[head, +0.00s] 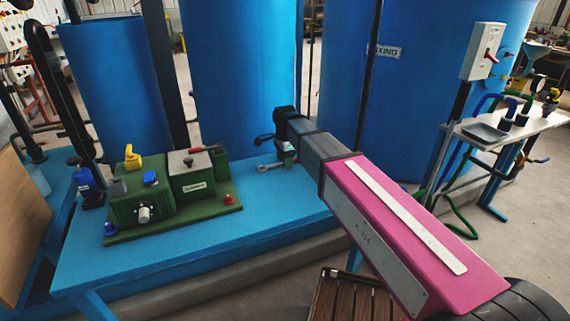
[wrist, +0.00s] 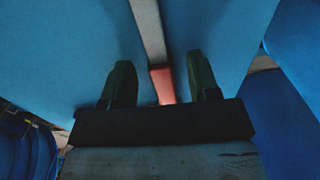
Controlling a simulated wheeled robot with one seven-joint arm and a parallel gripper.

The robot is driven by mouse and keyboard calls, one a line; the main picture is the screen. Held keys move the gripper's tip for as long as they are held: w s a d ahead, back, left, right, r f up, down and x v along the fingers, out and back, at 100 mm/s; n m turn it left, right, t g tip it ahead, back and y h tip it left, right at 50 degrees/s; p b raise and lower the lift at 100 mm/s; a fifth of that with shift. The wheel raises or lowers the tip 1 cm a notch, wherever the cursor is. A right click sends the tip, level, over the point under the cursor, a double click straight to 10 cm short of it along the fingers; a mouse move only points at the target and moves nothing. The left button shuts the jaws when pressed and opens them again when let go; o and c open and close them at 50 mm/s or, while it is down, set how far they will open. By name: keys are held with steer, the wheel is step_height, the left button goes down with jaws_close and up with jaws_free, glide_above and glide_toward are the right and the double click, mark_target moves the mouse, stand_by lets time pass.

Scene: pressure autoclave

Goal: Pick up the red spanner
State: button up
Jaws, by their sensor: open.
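In the wrist view, the spanner shows as a grey shaft (wrist: 148,28) with a red part (wrist: 162,86) at its near end. My gripper (wrist: 160,70) is open, with one dark finger on each side of the red part and a visible gap to both. Depth between fingers and spanner is hard to judge. In the head view, my gripper (head: 286,150) is at the far right part of the blue table. A grey spanner end (head: 267,167) shows on the table just left of it; my gripper and arm hide the rest.
A green machine (head: 150,205) with a grey-topped box (head: 191,178) and a red-handled lever (head: 201,149) stands on the blue table (head: 200,252), left of my gripper. Large blue tanks (head: 240,70) rise behind. The table's front strip is clear.

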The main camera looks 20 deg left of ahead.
steer(key=shift+f, duration=0.15)
steer(key=shift+c, duration=0.3)
jaws_close()
step_height(320, 180, up, 9)
steer(key=shift+r, duration=0.1)
steer(key=w+d+f+n, duration=0.1)
steer(key=w+d+n, duration=0.2)
steer(key=w+n, duration=0.3)
steer(key=shift+m, duration=0.7)
steer(key=shift+w+f, duration=0.2)
steer(key=shift+f, duration=0.95)
steer(key=shift+w+f, duration=0.25)
steer(key=shift+f, duration=0.95)
steer(key=shift+w+f, duration=0.2)
steer(key=shift+f, duration=0.95)
steer(key=shift+f, duration=0.15)
